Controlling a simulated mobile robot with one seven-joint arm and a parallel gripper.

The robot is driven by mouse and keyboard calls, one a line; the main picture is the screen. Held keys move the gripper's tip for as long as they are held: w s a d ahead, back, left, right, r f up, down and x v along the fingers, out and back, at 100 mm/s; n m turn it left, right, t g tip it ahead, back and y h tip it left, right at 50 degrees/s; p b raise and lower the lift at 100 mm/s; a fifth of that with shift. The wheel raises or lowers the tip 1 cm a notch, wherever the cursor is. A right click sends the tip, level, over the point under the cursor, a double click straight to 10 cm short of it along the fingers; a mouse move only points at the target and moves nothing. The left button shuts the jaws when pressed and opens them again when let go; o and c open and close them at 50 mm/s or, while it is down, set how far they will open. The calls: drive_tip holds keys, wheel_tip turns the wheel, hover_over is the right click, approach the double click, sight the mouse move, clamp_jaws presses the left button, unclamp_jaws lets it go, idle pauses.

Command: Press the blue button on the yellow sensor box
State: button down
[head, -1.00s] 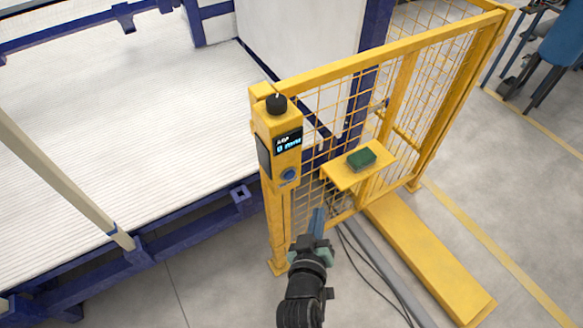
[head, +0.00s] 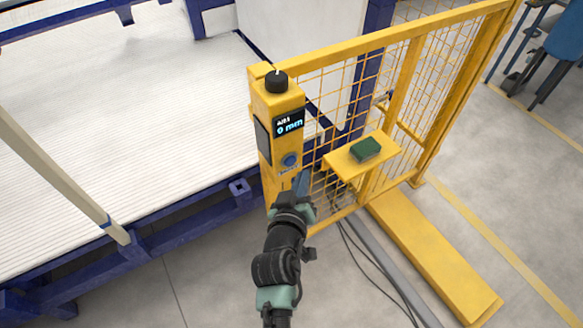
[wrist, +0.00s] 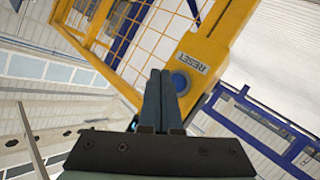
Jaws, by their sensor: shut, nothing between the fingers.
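The yellow sensor box (head: 277,115) stands on a yellow post at the corner of the mesh fence. It has a black knob on top and a small screen reading 0 mm. The blue button (head: 289,160) is low on its front face. In the wrist view the button (wrist: 180,82) shows beside a RESET label, close to the fingertips. My gripper (head: 301,180) is just below the button in the head view, fingers together and empty. In the wrist view my gripper (wrist: 160,76) partly overlaps the button's left edge; I cannot tell whether they touch.
The yellow mesh fence (head: 408,85) runs right of the box. A small yellow shelf (head: 342,163) holds a dark green block (head: 365,149). A white ribbed bed (head: 120,110) with a blue frame lies left. Cables run on the floor below.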

drive_tip(key=shift+w+a+b, duration=0.35)
drive_tip(key=shift+w+a, duration=0.15)
drive_tip(key=shift+w, duration=0.15)
drive_tip(key=shift+w, duration=0.1)
idle(1.6)
drive_tip(key=shift+w+a+b, duration=0.25)
drive_tip(key=shift+b, duration=0.15)
drive_tip(key=shift+w+a+b, duration=0.25)
drive_tip(key=shift+w+b, duration=0.05)
drive_tip(key=shift+b, duration=0.05)
idle(0.5)
drive_tip(key=shift+r, duration=0.1)
drive_tip(key=shift+s+d+p, duration=0.45)
drive_tip(key=shift+s+d, duration=0.05)
drive_tip(key=shift+s, duration=0.15)
